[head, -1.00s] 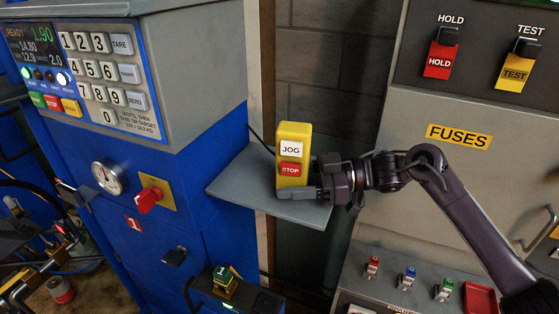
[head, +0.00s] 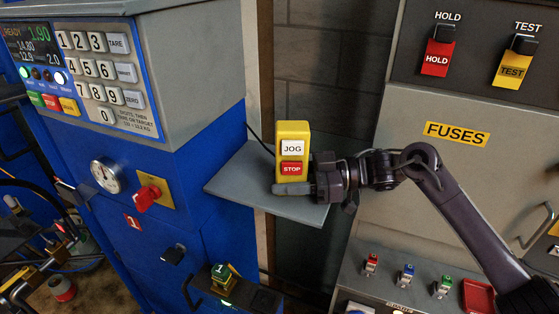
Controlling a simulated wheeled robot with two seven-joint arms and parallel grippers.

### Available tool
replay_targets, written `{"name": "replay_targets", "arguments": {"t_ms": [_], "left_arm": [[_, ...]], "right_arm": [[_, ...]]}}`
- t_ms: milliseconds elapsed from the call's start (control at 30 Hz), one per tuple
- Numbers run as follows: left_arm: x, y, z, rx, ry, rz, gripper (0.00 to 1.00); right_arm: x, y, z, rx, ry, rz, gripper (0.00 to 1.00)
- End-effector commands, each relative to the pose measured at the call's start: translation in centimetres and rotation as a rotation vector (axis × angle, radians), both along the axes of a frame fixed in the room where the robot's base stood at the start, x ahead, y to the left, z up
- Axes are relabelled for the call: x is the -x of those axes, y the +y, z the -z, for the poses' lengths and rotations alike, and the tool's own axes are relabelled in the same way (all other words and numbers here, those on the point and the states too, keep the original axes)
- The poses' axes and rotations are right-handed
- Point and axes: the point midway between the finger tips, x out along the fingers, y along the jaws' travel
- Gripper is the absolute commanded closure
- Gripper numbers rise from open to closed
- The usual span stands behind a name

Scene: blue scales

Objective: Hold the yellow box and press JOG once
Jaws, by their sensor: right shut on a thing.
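The yellow box (head: 283,133) stands upright above the small grey shelf (head: 238,180), near its right end. It has a white JOG button (head: 293,148) on top and a red STOP button (head: 292,168) below it, both facing me and uncovered. My right gripper (head: 296,188) comes in from the right and is shut on the lower part of the yellow box. A finger hides the box's bottom edge, so I cannot tell whether it touches the shelf. I cannot make out my left gripper in this view.
A blue scale cabinet (head: 150,185) with a keypad (head: 98,68) and a red rotary switch (head: 148,195) stands to the left. A grey panel marked FUSES (head: 457,134) stands to the right, with HOLD (head: 438,57) and TEST (head: 514,70) switches above. A dark cable runs behind the box.

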Motion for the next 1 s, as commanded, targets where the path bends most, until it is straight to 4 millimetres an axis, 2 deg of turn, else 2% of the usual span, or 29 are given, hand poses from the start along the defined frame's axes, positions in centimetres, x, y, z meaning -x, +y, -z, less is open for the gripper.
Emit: {"name": "replay_targets", "arguments": {"t_ms": [33,300,1000], "left_arm": [[0.02,0.06,0.0,-0.001,0.0,0.0,0.65],[0.05,0.16,0.01,-0.002,0.001,0.001,1.0],[0.1,0.2,0.01,-0.002,0.002,0.001,1.0]], "right_arm": [[-0.02,-0.01,-0.01,0.0,0.0,0.0,0.71],[-0.02,-0.01,-0.02,0.0,0.0,0.001,0.71],[-0.02,-0.02,-0.03,0.0,-0.001,0.001,0.71]]}}
